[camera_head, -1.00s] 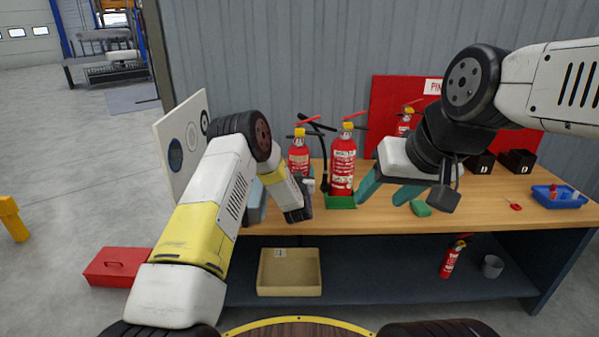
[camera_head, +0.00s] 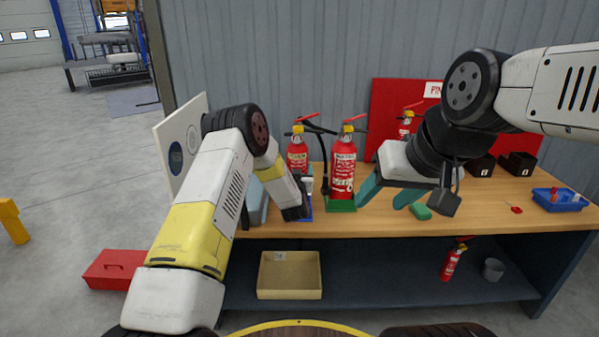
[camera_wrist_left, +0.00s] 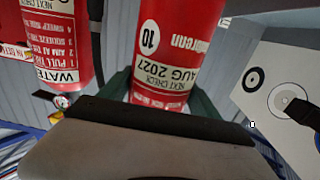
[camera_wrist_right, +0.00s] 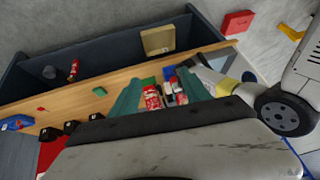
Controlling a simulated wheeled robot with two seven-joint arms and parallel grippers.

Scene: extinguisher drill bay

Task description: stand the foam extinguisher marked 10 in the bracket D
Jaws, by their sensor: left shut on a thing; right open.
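A blue bracket (camera_head: 306,208) shows partly below the gripper. The arm hides the extinguisher's foot, so I cannot tell whether it touches the bracket. No letter D is readable on it. My right gripper (camera_head: 386,194) is open and empty over the bench, right of the water extinguisher.
The water extinguisher (camera_head: 342,175) stands in a green bracket (camera_head: 341,206), close right of the held one. Another extinguisher (camera_head: 407,124) is at the red board. A white panel (camera_head: 181,150) is at left. Black boxes (camera_head: 519,165), a blue tray (camera_head: 560,201) and a green block (camera_head: 420,212) are at right.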

